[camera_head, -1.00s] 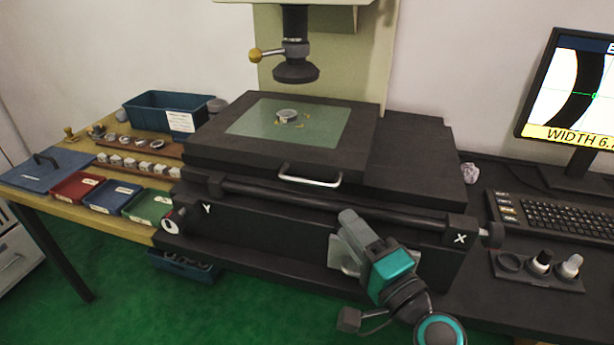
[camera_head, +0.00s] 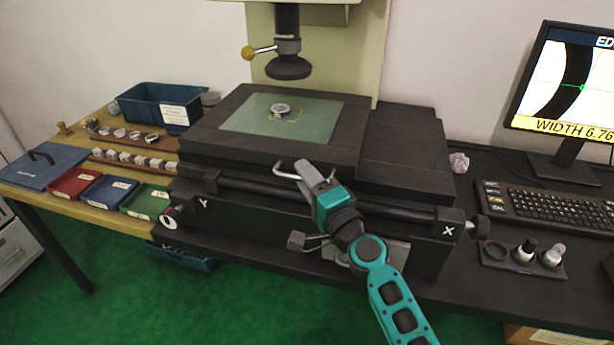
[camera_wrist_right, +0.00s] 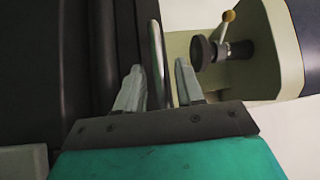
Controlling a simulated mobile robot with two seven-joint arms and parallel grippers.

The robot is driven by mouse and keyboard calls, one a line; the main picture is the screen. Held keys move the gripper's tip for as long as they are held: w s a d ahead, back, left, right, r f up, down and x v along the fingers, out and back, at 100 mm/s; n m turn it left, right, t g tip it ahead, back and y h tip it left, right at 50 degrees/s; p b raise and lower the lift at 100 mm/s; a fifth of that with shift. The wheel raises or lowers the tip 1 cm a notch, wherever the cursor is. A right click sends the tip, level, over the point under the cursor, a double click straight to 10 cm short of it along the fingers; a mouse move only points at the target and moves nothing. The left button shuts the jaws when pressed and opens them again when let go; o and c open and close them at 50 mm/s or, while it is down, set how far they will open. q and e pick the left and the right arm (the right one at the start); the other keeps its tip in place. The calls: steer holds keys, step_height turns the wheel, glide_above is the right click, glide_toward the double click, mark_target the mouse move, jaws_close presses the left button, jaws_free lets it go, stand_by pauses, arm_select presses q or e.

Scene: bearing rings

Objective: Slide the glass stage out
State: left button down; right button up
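The glass stage (camera_head: 322,112) is a green-tinted plate set in a black frame (camera_head: 222,146) under the lens. A metal ring (camera_head: 281,110) lies on the glass. A silver bar handle (camera_head: 285,168) is on the stage's front edge; its right part is hidden by my right gripper (camera_head: 316,174). In the right wrist view the handle (camera_wrist_right: 166,62) runs between the two fingers of my right gripper (camera_wrist_right: 160,70). The fingers are apart, with a gap visible on each side of the bar. My left gripper is not in view.
The lens (camera_head: 288,68) hangs above the glass. A black rail (camera_head: 380,208) with X and Y knobs crosses below the stage front. Left are a blue bin (camera_head: 135,105) and red, blue and green trays (camera_head: 148,202). Right are a keyboard (camera_head: 550,212) and monitor (camera_head: 565,85).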

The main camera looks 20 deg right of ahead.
jaws_close()
stand_by(0.4)
